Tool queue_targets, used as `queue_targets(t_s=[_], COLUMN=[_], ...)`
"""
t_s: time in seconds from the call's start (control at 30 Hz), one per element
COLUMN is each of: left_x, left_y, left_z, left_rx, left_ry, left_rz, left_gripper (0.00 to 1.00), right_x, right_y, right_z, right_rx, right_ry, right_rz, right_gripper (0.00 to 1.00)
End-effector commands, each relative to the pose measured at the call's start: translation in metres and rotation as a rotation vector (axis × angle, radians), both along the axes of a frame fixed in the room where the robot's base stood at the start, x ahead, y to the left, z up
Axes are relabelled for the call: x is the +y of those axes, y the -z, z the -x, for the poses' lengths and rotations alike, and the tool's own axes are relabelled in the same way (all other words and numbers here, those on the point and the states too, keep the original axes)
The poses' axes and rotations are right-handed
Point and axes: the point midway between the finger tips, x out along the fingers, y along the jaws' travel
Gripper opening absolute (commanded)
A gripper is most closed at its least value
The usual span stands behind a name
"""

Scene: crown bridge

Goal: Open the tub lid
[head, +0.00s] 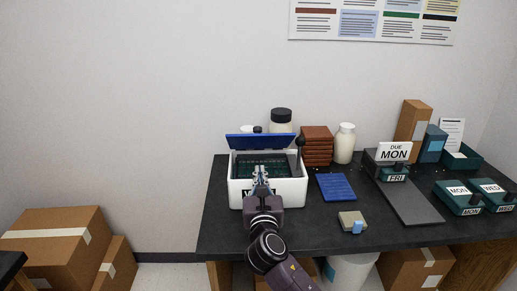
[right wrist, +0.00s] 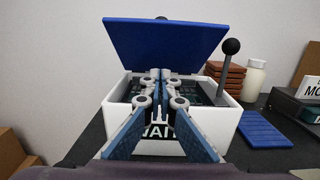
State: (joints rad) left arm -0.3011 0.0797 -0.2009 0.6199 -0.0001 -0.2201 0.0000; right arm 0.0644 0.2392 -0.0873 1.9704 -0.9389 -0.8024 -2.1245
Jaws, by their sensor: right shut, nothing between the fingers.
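The white tub (head: 290,192) stands on the dark bench, with a black label on its front. Its blue lid (head: 262,141) is raised and tilted up along the back side, so the dark inside shows. In the right wrist view the lid (right wrist: 165,45) stands above and behind the fingertips. A dark lever with a round black knob (head: 300,141) rises at the tub's right side. My right gripper (head: 261,171) is shut and empty over the tub's front edge; in the right wrist view its fingertips (right wrist: 160,73) reach over the opening, below the lid. My left gripper is not in view.
A blue ribbed mat (head: 336,187) and a small beige block (head: 352,218) lie right of the tub. Brown stacked blocks (head: 317,147), a cream bottle (head: 345,143) and a dark-capped jar (head: 281,122) stand behind. Teal day-labelled boxes (head: 458,202) sit at the far right.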

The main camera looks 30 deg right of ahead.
Motion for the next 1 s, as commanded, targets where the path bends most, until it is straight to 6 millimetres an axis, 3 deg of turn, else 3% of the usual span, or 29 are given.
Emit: queue_targets(t_s=[0.3, 0.4, 0.6, 1.0], left_x=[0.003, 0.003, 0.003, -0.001], left_y=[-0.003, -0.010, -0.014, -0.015], left_z=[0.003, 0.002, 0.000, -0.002], left_rx=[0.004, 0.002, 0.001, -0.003], left_ry=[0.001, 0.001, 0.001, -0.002], left_rz=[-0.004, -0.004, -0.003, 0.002], left_gripper=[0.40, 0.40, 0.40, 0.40], right_x=[-0.036, -0.041, -0.048, -0.049], right_y=[-0.005, -0.020, -0.032, -0.034], right_z=[-0.058, -0.067, -0.078, -0.079], right_rx=[-0.001, -0.002, 0.000, 0.001], right_ry=[0.002, 0.001, 0.000, 0.000], right_rz=[-0.001, -0.001, -0.001, -0.001], right_gripper=[0.00, 0.00, 0.00, 0.00])
